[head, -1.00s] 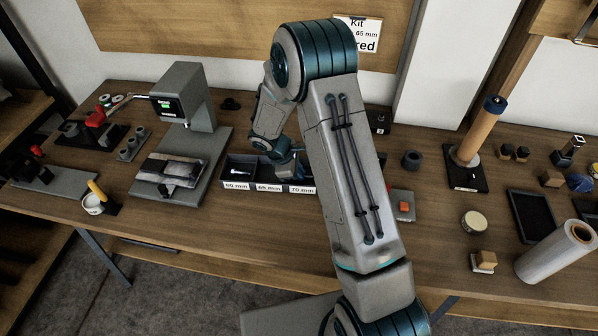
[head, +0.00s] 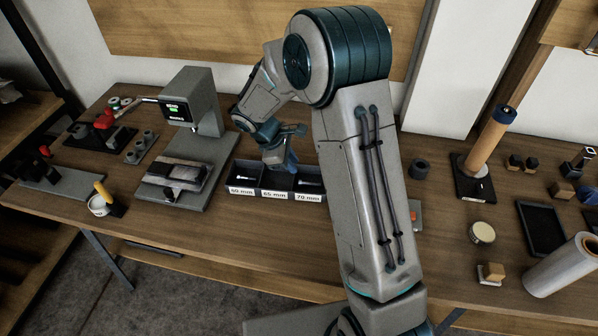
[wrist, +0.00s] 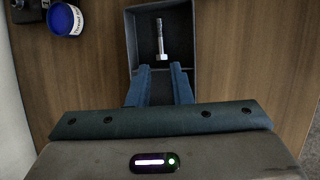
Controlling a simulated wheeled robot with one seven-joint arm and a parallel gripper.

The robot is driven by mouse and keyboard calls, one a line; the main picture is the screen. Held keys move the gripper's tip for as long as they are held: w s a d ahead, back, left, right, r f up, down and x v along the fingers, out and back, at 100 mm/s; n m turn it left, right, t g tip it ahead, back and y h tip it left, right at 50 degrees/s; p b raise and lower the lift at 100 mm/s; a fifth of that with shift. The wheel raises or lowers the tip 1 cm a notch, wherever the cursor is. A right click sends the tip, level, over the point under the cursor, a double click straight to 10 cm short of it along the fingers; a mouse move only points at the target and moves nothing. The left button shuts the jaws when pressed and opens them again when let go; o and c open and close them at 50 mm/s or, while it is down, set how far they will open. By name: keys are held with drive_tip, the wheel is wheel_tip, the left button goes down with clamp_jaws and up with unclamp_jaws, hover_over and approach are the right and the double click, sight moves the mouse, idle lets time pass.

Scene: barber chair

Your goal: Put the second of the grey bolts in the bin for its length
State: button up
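A black three-part bin (head: 262,195) stands on the bench, with labels reading 60 mm, 65 mm and 70 mm. My gripper (head: 282,168) is low over its middle part in the head view. In the wrist view my gripper (wrist: 161,68) has its two blue fingers apart with an empty gap between them. A grey bolt (wrist: 161,40) lies in the bin's end compartment just beyond the fingertips, apart from them. This looks like the 70 mm compartment, where a light bolt shape (head: 311,182) shows in the head view.
A grey measuring stand (head: 197,105) with a lit display is left of the bin. A blue tub (wrist: 66,19) stands near the bin in the wrist view. At right are a post with a tan roll (head: 488,140), a black tray (head: 541,228) and a clear-film roll (head: 562,264).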

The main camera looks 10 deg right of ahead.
drive_tip(key=s+d+r+m+y, duration=0.2)
drive_tip(key=s+d+r+m, duration=0.2)
drive_tip(key=s+r+m, duration=0.55)
drive_tip(key=s+r+m+t+y, duration=0.1)
drive_tip(key=s+r+m, duration=0.1)
drive_tip(key=s, duration=0.5)
drive_tip(key=s+d+r+m+t+y, duration=0.1)
drive_tip(key=s+r+m+y, duration=0.1)
drive_tip(key=s+r, duration=0.3)
drive_tip(key=s, duration=0.3)
drive_tip(key=shift+d+r+m+t, duration=0.2)
drive_tip(key=shift+d+m+t, duration=0.1)
drive_tip(key=shift+m, duration=0.05)
